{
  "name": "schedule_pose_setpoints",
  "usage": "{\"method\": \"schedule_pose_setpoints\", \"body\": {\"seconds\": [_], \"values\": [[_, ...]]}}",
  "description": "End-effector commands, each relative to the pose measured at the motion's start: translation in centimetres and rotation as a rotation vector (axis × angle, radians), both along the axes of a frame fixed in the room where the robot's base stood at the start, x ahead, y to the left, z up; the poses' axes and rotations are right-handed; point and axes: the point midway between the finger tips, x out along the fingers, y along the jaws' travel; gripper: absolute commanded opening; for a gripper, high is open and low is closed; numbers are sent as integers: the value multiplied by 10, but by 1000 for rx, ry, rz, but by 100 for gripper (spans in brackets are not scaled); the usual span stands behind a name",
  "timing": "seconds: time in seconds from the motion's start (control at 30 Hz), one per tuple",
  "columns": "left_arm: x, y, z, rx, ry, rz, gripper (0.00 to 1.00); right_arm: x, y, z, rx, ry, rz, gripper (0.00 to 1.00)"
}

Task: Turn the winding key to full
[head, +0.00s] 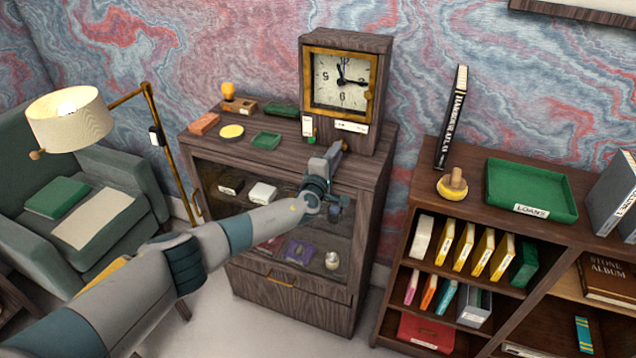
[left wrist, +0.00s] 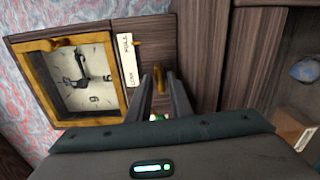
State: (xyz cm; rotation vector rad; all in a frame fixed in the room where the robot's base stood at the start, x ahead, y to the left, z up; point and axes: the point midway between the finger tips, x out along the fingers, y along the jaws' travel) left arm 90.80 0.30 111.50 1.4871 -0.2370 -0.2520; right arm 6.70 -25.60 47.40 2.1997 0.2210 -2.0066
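The clock (head: 341,83), with a brass-framed white dial, stands on the dark wooden cabinet; it also shows tilted in the left wrist view (left wrist: 83,75). A white label (left wrist: 127,60) reading FULL and LOW is on its wooden front beside the dial, with a small brass pointer (left wrist: 138,43) near the FULL end. The brass winding key (left wrist: 159,77) sticks out of the wood beside the label. My left gripper (head: 337,148) is in front of the clock's lower front. In the left wrist view its two fingers (left wrist: 159,85) are apart, one on each side of the key, with narrow gaps showing. My right gripper is out of view.
A bookshelf (head: 455,215) with a green LOANS tray (head: 530,188) stands at right. A lamp (head: 70,118) and armchair are at left.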

Motion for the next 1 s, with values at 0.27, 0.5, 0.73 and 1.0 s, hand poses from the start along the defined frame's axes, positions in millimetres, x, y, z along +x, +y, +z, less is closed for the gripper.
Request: {"method": "schedule_pose_setpoints", "body": {"seconds": [0.27, 0.5, 0.73, 1.0], "values": [[-20, 8, -2, 0, 2, 0, 19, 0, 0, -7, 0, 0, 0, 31], [-50, 18, 0, 2, 3, 0, 19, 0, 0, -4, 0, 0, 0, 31], [-81, 28, -2, 2, 3, -1, 19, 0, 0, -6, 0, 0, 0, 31], [-119, 40, -3, 2, 3, -1, 19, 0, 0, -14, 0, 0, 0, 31]]}}
